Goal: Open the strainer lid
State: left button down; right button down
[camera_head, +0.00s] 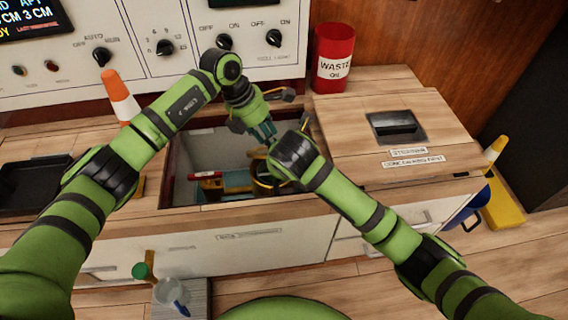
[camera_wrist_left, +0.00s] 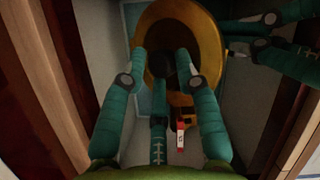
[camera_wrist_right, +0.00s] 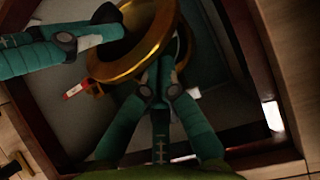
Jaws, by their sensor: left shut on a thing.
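A round brass lid (camera_wrist_left: 206,22) with a dark centre sits down inside the open bay. It also shows in the right wrist view (camera_wrist_right: 122,66) and partly in the head view (camera_head: 262,184). My left gripper (camera_wrist_left: 166,68) reaches down over the lid and is shut on its dark central part. My right gripper (camera_wrist_right: 165,72) is low in the bay, with its fingertips at the brass rim. Whether it grips the rim is unclear. In the head view, my right wrist hides much of the lid.
A red handle (camera_head: 206,176) with a white tag lies beside the lid. The bay's wooden rim (camera_head: 172,180) surrounds both arms. A wooden panel (camera_head: 350,150) labelled STRAINER, with a black handle, is to the right. A red waste-oil bin (camera_head: 333,50) and orange cone (camera_head: 121,95) stand behind.

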pick_arm(q)
jog(key=shift+a+f, duration=0.15)
jog(key=shift+f, duration=0.5)
pick_arm(e)
jog(key=shift+w+r, duration=0.45)
jog(key=shift+r, duration=0.05)
pick_arm(q)
jog(key=c, duration=1)
grip_release()
jog(key=shift+f, duration=0.15)
jog(key=shift+w+f, duration=0.15)
pick_arm(e)
jog(key=shift+w+d+f, duration=0.1)
jog(key=shift+w+f, duration=0.05)
jog(key=shift+f, duration=0.1)
